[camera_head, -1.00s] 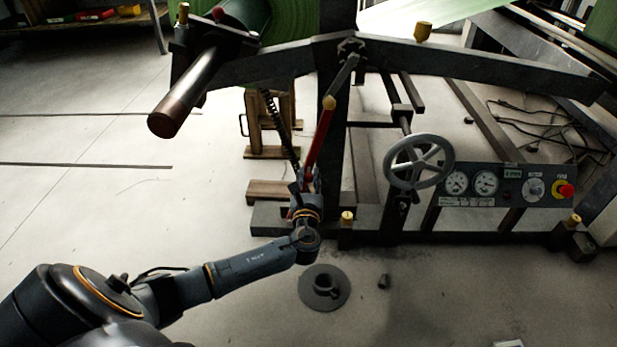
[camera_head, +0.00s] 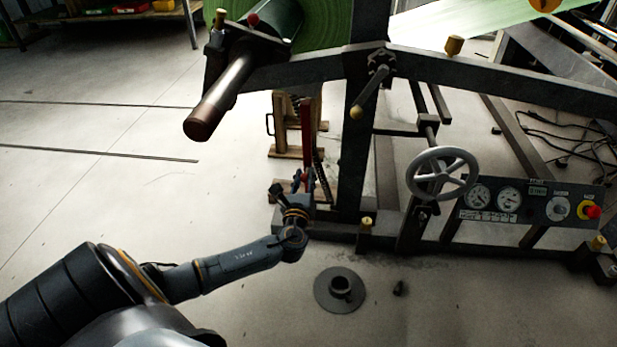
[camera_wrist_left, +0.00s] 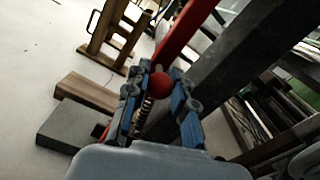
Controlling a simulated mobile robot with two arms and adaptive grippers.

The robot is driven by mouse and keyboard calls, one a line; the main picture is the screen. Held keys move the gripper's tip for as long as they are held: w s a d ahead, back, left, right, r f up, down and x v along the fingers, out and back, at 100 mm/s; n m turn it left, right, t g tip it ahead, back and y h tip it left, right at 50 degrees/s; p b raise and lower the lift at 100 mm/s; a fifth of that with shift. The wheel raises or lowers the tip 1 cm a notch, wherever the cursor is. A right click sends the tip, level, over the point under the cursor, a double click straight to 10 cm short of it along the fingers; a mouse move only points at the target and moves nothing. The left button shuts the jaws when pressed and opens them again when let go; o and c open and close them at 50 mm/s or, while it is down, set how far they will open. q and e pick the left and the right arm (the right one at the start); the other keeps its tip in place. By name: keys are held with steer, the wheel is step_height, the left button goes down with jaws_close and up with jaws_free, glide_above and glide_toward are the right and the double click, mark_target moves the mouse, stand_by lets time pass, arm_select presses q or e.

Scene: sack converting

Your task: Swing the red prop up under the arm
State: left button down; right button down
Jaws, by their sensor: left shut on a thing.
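The red prop (camera_head: 306,128) stands nearly upright in the head view, left of the dark upright post and below the arm (camera_head: 290,73). Its upper end appears a little below the arm's lower edge; I cannot tell whether they touch. My left gripper (camera_head: 303,181) is at the prop's low end. In the left wrist view its blue-padded fingers (camera_wrist_left: 160,100) are shut on the red ball (camera_wrist_left: 160,85) of the prop, and the red bar (camera_wrist_left: 182,32) runs up and away from them. A coiled spring shows beside the ball. My right gripper is not in view.
A grey handwheel (camera_head: 441,174) and a gauge panel (camera_head: 530,203) are on the right of the frame. A wooden stand (camera_head: 284,125) is behind the prop. A round flanged piece (camera_head: 339,290) lies on the floor. The floor at left is clear.

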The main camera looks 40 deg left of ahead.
arm_select(q)
steer(key=c, duration=1.1)
jaws_free()
steer(key=shift+s+a, duration=0.2)
steer(key=shift+a, duration=0.1)
steer(key=shift+s+d, duration=0.1)
steer(key=shift+d, duration=0.1)
steer(key=v, duration=1.1)
steer(key=shift+s+d, duration=0.2)
steer(key=shift+s, duration=0.1)
